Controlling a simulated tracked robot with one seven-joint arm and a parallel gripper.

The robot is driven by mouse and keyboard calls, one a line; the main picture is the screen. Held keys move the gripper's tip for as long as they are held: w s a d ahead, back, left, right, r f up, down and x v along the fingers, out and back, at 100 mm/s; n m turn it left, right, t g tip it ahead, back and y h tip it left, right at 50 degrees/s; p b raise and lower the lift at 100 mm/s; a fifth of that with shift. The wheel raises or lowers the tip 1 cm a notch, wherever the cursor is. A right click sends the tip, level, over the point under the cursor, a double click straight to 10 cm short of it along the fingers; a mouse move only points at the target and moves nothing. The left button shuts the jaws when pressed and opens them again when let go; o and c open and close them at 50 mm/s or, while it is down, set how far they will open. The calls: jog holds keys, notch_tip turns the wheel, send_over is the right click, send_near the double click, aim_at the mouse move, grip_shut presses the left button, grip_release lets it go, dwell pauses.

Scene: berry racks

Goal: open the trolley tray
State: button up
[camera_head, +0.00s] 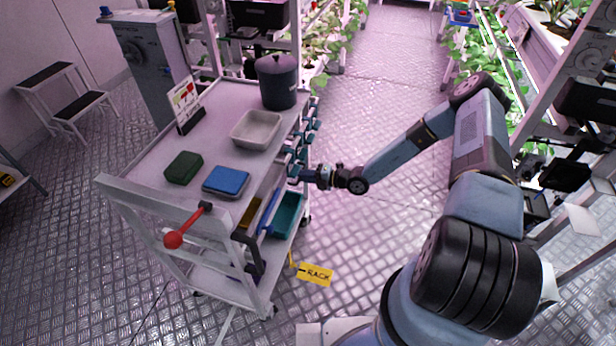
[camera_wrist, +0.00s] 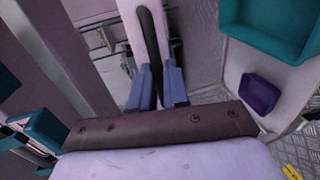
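The grey trolley (camera_head: 215,92) stands left of centre in the head view. Its side facing my arm carries several teal trays or bins, and a teal tray (camera_head: 287,214) sits at its near lower end. My gripper (camera_head: 294,171) is at that side, below the top, partly hidden by the wrist. In the wrist view, the two blue fingers of my gripper (camera_wrist: 158,78) are apart, with a long dark bar (camera_wrist: 150,35) between them on a pale panel. The bar looks like a handle. I cannot tell whether the fingers press on it. No tray is clearly pulled out.
On the trolley top are a dark pot (camera_head: 277,84), a pale tray (camera_head: 257,129), a green box (camera_head: 184,168), a blue box (camera_head: 226,181) and a sign (camera_head: 186,100). A red-knobbed lever (camera_head: 173,240) is at the near end.

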grip_shut()
jog(key=shift+f, duration=0.1)
